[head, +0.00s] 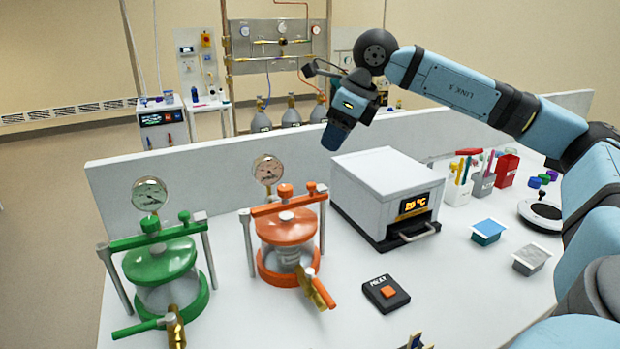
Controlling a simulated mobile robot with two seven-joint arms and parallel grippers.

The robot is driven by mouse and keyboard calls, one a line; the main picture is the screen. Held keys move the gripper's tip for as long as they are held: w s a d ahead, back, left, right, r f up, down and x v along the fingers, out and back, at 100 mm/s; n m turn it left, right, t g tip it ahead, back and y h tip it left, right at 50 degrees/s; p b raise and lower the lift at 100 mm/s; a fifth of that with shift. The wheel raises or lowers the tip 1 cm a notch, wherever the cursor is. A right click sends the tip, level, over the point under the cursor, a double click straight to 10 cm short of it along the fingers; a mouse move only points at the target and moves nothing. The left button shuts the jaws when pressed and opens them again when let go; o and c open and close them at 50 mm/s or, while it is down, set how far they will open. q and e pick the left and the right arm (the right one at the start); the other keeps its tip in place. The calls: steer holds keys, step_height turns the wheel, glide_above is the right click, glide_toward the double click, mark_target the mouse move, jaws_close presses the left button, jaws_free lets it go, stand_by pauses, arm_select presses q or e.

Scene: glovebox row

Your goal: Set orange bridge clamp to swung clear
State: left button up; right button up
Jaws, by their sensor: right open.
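The orange bridge clamp (302,201) is a bar with an orange knob, lying across the top of the orange-lidded glass vessel (288,228). Its ends are at two grey upright posts, so it spans the lid. A pressure gauge (268,169) stands behind it, and a brass valve with an orange lever (318,290) is at the vessel's lower front. My right gripper (336,138) is above and behind the clamp, to its right, pointing down and apart from it. Its fingertips are small and dark here; it is open and holds nothing visible.
A similar green vessel (165,262) with its own bar and gauge stands to the left. A white heater box (385,185) with a front handle stands close to the right. A HALT button box (386,293) lies in front. A low white wall (150,175) runs behind.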

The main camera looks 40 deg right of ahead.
mark_target(312, 183)
steer(key=x, duration=1.1)
steer(key=shift+w+f+b, duration=0.2)
steer(key=shift+w+b, duration=0.05)
steer(key=shift+b, duration=0.05)
jaws_close()
